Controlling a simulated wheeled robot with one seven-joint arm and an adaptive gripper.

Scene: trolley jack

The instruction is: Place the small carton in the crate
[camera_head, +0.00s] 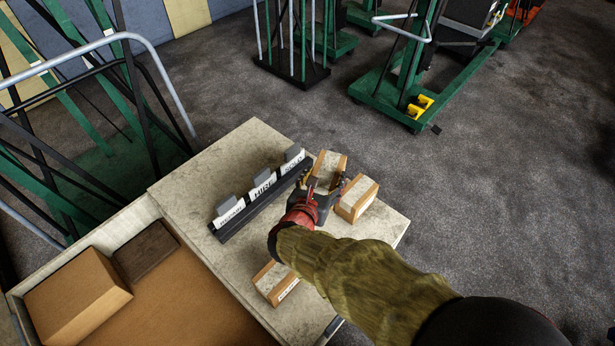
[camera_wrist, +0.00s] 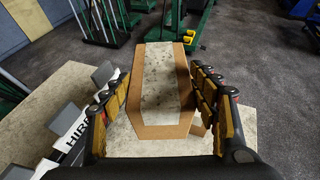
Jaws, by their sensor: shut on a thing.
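A small brown carton with a pale strip along its top (camera_head: 330,162) is at my gripper (camera_head: 325,178), near the far edge of the stone-topped table. In the wrist view my gripper (camera_wrist: 160,80) has its fingers shut on both sides of this carton (camera_wrist: 160,88). I cannot tell whether it is clear of the tabletop. The crate (camera_head: 127,222) is at the lower left, with pale walls and an orange-brown floor. It holds a large brown box (camera_head: 75,295) and a dark brown block (camera_head: 146,250).
A similar carton (camera_head: 357,199) stands right beside my gripper; another (camera_head: 272,283) lies nearer the front. A black rack of grey-tabbed signs (camera_head: 262,195) stands between my gripper and the crate. Bare tabletop (camera_head: 205,180) lies left of it. Green metal frames (camera_head: 390,95) stand beyond.

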